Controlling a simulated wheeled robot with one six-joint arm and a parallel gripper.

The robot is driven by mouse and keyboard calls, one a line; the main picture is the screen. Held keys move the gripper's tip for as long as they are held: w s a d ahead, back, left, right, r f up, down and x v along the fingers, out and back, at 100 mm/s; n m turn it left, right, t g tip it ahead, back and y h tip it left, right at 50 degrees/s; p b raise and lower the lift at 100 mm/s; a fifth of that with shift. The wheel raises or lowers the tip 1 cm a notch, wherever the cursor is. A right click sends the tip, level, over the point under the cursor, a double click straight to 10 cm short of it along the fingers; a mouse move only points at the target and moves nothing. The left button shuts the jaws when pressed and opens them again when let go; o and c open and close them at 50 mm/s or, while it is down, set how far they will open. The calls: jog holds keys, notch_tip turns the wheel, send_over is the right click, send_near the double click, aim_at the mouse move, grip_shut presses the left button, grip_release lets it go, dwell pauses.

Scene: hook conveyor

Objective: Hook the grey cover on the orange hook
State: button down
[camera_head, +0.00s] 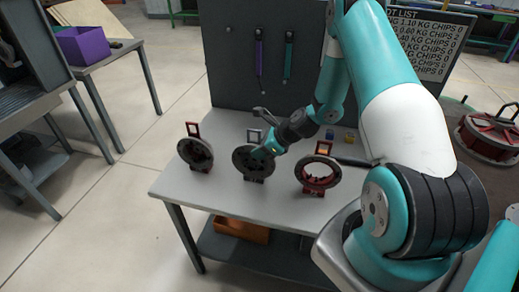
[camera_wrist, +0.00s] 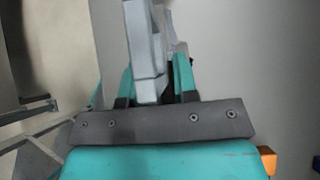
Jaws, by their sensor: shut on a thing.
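The grey cover (camera_head: 243,158) is a round dark disc with a light grey square loop (camera_head: 253,136) on top. It stands upright in the middle of the table, between two other covers. My gripper (camera_head: 263,152) is at its right side in the head view and partly hides it. In the wrist view, a light grey bar-like part (camera_wrist: 143,45) is between the teal fingers of my gripper (camera_wrist: 158,80), which is shut on it. I cannot make out an orange hook clearly in either view.
A cover with a red loop (camera_head: 194,130) stands left, and a red-ringed cover (camera_head: 319,183) stands close on the right. A dark back panel (camera_head: 228,60) rises behind the table (camera_head: 200,190). An orange bin (camera_head: 240,231) is on the lower shelf. The table's front left is clear.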

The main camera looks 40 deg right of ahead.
jog(key=c, duration=0.9)
grip_release()
jog(key=shift+f, duration=0.1)
jog(key=shift+f, duration=0.1)
